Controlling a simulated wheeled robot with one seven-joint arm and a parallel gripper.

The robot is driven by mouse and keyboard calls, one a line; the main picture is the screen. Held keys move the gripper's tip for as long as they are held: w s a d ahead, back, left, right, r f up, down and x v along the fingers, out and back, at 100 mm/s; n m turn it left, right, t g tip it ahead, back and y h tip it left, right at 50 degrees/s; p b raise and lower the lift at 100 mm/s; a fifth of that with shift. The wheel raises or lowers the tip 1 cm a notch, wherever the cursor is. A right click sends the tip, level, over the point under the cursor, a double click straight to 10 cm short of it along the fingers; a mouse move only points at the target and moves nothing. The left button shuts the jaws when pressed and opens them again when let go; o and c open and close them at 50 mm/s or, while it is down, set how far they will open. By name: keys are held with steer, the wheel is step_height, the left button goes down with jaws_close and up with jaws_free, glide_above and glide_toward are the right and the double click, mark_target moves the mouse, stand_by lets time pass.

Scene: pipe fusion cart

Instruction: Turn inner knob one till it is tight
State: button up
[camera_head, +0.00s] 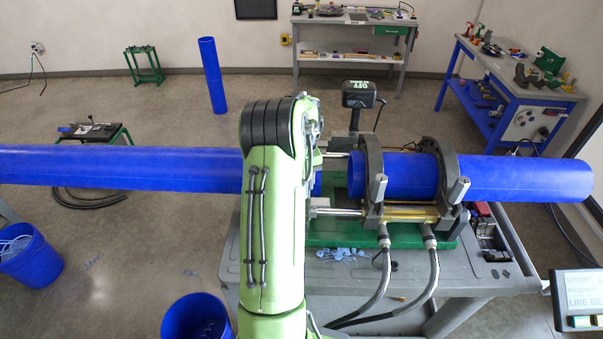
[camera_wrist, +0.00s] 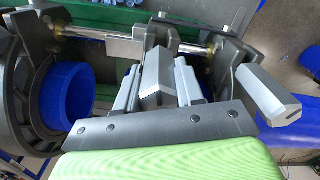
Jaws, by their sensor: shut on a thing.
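In the wrist view my gripper (camera_wrist: 158,88) is shut on a grey, angular clamp knob (camera_wrist: 155,72), with one pale finger on each side of it. A second grey knob (camera_wrist: 272,96) stands apart to the right. A blue pipe end (camera_wrist: 68,95) shows in a dark clamp ring (camera_wrist: 30,110) at the left. In the head view my green arm hides the gripper and the held knob. Two other grey knobs, one on the near right-hand clamp (camera_head: 377,187) and one on the far right one (camera_head: 458,190), are in plain view.
A long blue pipe (camera_head: 120,168) runs left behind my arm; another blue pipe (camera_head: 525,178) extends right through the clamps. Hoses (camera_head: 432,275) hang over the grey cart (camera_head: 470,282). Blue buckets (camera_head: 30,257) stand on the floor at left and near my arm.

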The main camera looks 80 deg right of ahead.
steer(key=shift+r+m, duration=0.15)
steer(key=shift+m, duration=1.05)
steer(key=shift+d+m, duration=0.1)
steer(key=shift+m, duration=1.7)
steer(key=o, duration=1.7)
steer(key=shift+o, duration=0.2)
steer(key=shift+r, duration=2.9)
